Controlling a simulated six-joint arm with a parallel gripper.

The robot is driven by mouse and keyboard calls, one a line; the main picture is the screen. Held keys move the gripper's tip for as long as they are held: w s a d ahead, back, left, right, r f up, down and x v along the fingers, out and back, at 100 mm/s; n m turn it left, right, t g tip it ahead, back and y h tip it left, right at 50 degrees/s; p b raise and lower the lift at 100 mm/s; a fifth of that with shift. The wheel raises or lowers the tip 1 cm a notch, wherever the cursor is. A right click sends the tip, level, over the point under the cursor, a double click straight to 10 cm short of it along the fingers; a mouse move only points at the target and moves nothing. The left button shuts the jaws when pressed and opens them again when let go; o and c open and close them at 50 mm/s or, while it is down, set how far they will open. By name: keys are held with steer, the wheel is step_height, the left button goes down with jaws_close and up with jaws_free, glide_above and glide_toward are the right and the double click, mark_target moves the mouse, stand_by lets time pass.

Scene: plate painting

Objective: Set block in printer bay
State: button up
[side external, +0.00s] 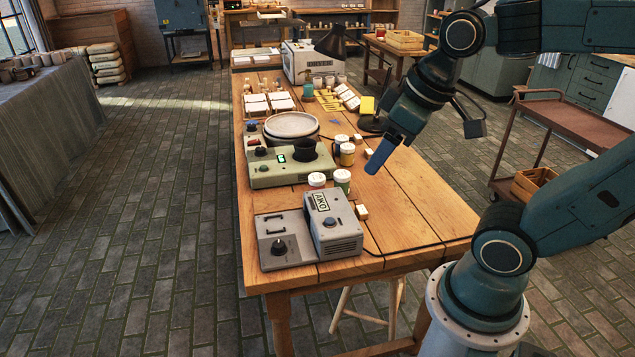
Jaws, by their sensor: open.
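Small pale blocks lie on the wooden table: one block (361,212) beside the grey machine at the front, another block (368,153) farther back, and a third block (357,138) behind that. I cannot tell which one the task means. The grey machine (333,225) with a labelled upright housing and a low knobbed part (284,238) stands at the near end; I cannot tell whether it is the printer, and no bay shows clearly. My gripper (376,167) is open, with blue fingers pointing down and left above the table's right side. I see nothing held in it.
A green device (290,168) with a dark cup, a round pale basin (291,125) and several lidded jars (342,180) crowd the left and middle. A black lamp (333,42) stands farther back. The right front tabletop (410,215) is mostly clear, crossed by a cable.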

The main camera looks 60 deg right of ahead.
steer(key=shift+s+a+m+t, duration=0.15)
steer(key=shift+s+a+m, duration=0.2)
steer(key=shift+s, duration=0.45)
steer(key=shift+s+a+m+t, duration=0.15)
steer(key=shift+s+a, duration=0.25)
steer(key=shift+s, duration=0.35)
steer(key=shift+o, duration=0.5)
steer(key=shift+w, duration=0.15)
steer(key=m+g, duration=0.6)
steer(key=m, duration=2.1)
glide_above(361, 209)
step_height(361, 209, down, 21)
steer(key=shift+f, duration=4.2)
